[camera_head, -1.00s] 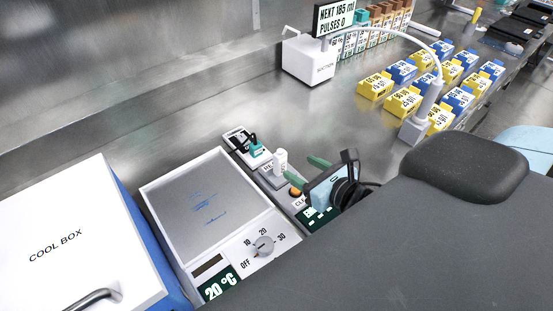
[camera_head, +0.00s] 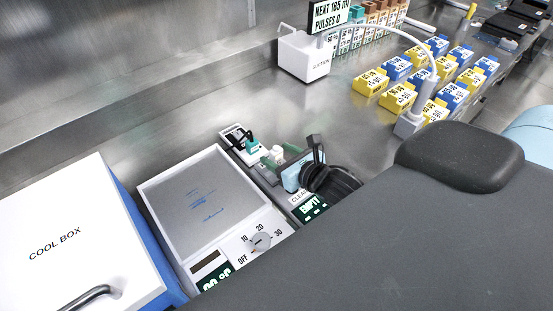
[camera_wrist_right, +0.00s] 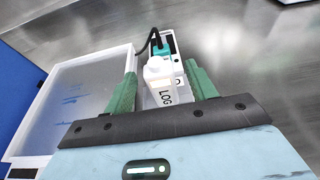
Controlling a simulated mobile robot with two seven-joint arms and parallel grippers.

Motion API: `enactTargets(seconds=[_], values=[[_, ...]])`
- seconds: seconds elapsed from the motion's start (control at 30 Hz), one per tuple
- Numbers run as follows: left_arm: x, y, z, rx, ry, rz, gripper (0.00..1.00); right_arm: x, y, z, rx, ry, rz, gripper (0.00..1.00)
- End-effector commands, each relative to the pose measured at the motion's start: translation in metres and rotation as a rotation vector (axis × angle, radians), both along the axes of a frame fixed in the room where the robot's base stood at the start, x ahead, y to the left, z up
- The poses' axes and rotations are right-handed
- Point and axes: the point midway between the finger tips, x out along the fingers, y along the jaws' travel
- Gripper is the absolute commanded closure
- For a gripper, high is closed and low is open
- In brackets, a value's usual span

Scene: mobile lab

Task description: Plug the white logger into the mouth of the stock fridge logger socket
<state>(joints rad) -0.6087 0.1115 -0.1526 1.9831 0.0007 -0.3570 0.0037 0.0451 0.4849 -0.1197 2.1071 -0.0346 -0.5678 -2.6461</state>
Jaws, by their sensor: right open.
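The white logger (camera_head: 277,152) stands upright on a narrow grey holder beside the tray-topped unit. In the right wrist view the logger (camera_wrist_right: 160,72) shows a "LOG" label on its near side. My right gripper (camera_wrist_right: 161,88) is open, with one green finger on each side of the logger and a gap still visible at the fingers. In the head view the gripper (camera_head: 276,160) is at the logger, its body partly covering the holder. I cannot pick out the stock fridge logger socket for certain. My left gripper is not in view.
A teal plug with a black cable (camera_head: 252,146) sits on a white block just beyond the logger. The grey-topped dial unit (camera_head: 152,190) and the cool box (camera_head: 55,225) stand to the left. Yellow and blue boxes (camera_head: 370,83) stand at the right.

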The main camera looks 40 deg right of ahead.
Motion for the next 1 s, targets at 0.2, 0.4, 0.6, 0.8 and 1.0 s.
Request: enactTargets(seconds=[0.2,0.4,0.6,0.8,1.0], values=[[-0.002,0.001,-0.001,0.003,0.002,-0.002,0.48,0.000,0.000,0.000,0.000,0.000,0.001,0.44],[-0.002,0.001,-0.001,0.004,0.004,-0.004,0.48,0.000,0.000,0.000,0.000,0.000,0.000,0.70],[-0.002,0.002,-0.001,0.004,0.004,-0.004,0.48,0.000,0.000,0.000,0.000,0.000,0.001,0.92],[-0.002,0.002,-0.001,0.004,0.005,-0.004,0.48,0.000,0.000,0.000,0.000,0.000,0.001,0.92],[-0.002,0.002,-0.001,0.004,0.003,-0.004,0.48,0.001,0.000,0.010,-0.002,-0.004,0.003,0.92]])
